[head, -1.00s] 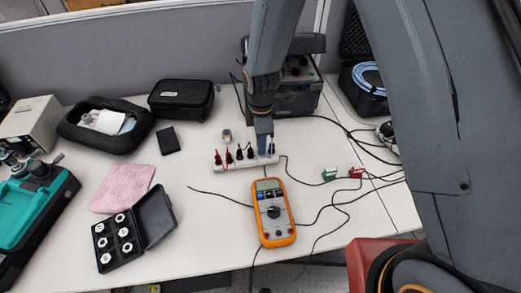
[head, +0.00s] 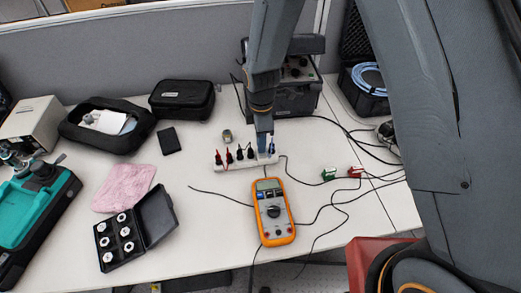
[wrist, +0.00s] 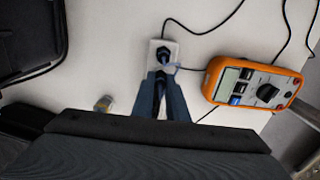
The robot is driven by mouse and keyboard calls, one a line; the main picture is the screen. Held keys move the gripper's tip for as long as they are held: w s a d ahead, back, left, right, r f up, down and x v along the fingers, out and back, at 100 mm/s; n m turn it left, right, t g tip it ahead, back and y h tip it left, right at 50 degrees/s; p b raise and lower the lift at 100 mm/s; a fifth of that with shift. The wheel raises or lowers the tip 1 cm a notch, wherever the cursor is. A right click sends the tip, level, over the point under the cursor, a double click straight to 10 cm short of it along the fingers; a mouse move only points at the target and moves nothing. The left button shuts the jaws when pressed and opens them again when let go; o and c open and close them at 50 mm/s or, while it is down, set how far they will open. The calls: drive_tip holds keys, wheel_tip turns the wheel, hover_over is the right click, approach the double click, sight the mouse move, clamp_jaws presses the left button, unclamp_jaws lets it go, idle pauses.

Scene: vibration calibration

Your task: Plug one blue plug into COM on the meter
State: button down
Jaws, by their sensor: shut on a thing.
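A white holder strip (head: 235,166) on the table carries a row of red, black and blue plugs. My gripper (head: 265,150) points down at its right end. In the wrist view my gripper (wrist: 160,78) is shut on a dark blue plug (wrist: 160,88), over the strip (wrist: 172,46). I cannot tell whether that plug is still seated. Another blue plug (wrist: 163,54) stands beside it, also visible in the head view (head: 272,147). The orange meter (head: 262,225) lies face up in front of the strip, and shows in the wrist view (wrist: 213,80). Its COM label is too small to read.
Black leads (head: 222,196) cross the table around the meter. Green (head: 328,174) and red clips (head: 356,172) lie to the right. An open black case of weights (head: 155,217), a pink cloth (head: 124,186) and a black pouch (head: 182,98) are at left. A grey box (head: 297,92) stands behind.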

drive_tip(key=shift+r, duration=0.1)
drive_tip(key=shift+r+p, duration=1.1)
drive_tip(key=shift+r, duration=0.5)
drive_tip(key=shift+s, duration=0.1)
